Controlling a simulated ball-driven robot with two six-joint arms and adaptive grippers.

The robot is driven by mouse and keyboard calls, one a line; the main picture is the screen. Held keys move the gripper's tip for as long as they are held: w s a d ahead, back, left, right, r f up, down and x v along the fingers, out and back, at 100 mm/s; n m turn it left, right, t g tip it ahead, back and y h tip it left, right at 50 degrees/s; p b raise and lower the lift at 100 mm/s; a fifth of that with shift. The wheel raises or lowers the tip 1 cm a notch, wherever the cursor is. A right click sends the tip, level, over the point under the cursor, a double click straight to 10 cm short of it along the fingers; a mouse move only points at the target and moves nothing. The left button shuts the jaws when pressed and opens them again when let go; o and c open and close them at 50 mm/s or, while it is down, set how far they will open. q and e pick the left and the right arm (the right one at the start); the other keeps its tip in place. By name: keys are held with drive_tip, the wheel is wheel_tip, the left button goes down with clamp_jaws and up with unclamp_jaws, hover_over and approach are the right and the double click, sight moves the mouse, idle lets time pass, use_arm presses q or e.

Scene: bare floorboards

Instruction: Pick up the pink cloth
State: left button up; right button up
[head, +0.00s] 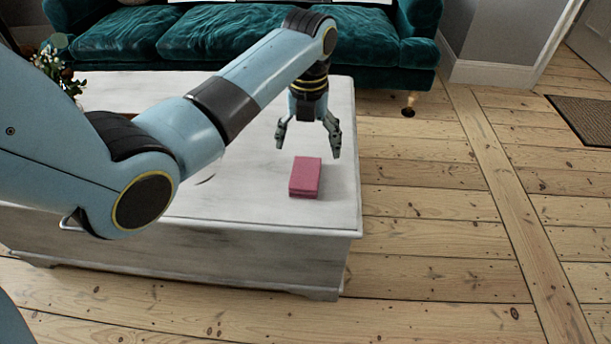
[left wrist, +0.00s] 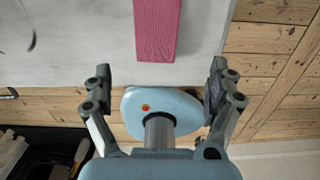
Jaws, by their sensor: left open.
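The pink cloth (head: 305,177) is a folded block lying flat on the white table (head: 250,205), near its right front corner. My left gripper (head: 308,148) points down with its fingers spread, above and just behind the cloth in the head view, and holds nothing. In the left wrist view the cloth (left wrist: 157,28) shows at the top edge, partly cut off. The left gripper's fingers (left wrist: 160,88) show wide apart below it there, not touching it. My right gripper is not in view.
A teal sofa (head: 240,38) stands behind the table. A plant with white flowers (head: 58,72) is at the table's far left. A dark mat (head: 588,117) lies on the floorboards at the right. The floor right of the table is clear.

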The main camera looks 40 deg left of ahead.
use_arm(q)
drive_tip(key=b, duration=0.2)
hover_over(305, 175)
drive_tip(key=f, duration=0.4)
drive_tip(key=shift+d+f, duration=0.35)
drive_tip(key=shift+f, duration=0.6)
drive_tip(key=f+b, duration=0.2)
drive_tip(key=f, duration=0.1)
drive_tip(key=f+b, duration=0.1)
drive_tip(key=shift+s+a+f, duration=0.1)
drive_tip(key=shift+a+f, duration=0.25)
drive_tip(key=shift+c, duration=0.2)
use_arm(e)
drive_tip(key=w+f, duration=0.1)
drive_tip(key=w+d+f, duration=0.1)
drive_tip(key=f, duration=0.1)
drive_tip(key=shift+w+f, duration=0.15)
use_arm(q)
drive_tip(key=c, duration=1.2)
